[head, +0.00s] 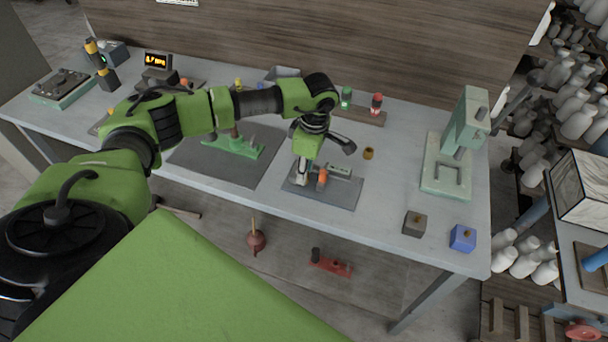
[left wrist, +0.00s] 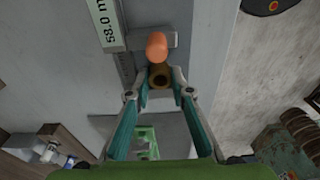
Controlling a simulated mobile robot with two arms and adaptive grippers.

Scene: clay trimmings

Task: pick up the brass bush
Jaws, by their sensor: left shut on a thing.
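In the left wrist view, a small brown-gold bush (left wrist: 160,76) with a dark bore sits between the fingertips of my left gripper (left wrist: 160,86). The fingers are shut on it. In the head view, my left gripper (head: 302,178) is low over a grey mat (head: 336,195), and the held bush is hard to make out there. An orange rounded piece (left wrist: 157,46) is just beyond the bush; it also shows in the head view (head: 322,179). Another small brass-coloured ring (head: 368,153) stands on the bench to the right. My right gripper is not in view.
A measuring tool with a display (left wrist: 107,22) lies by the gripper. A pale green press (head: 462,140) stands at the right of the bench (head: 385,190). A dark block (head: 414,224) and a blue block (head: 462,238) are near the front right edge. A green fixture (head: 235,147) is to the left.

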